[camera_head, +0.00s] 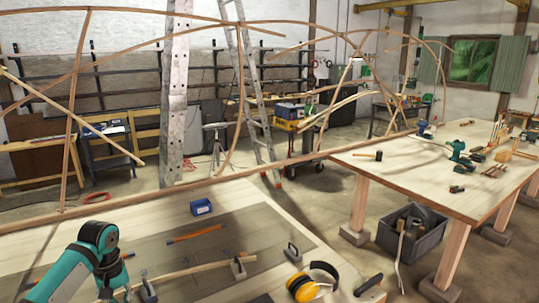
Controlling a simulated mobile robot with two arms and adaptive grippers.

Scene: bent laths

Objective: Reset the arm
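My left arm, teal with dark joints, comes in at the lower left over the near workbench (185,215). Its dark gripper (118,285) points down near the bench's front and is partly cut off or merged with dark parts there. I cannot tell whether its fingers are open or shut, or whether they touch the thin wooden lath (195,270) beside them. My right gripper and arm are not in view.
A second table (400,170) with tools stands at right, and a grey crate (411,235) sits on the floor. Bent laths arch behind.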

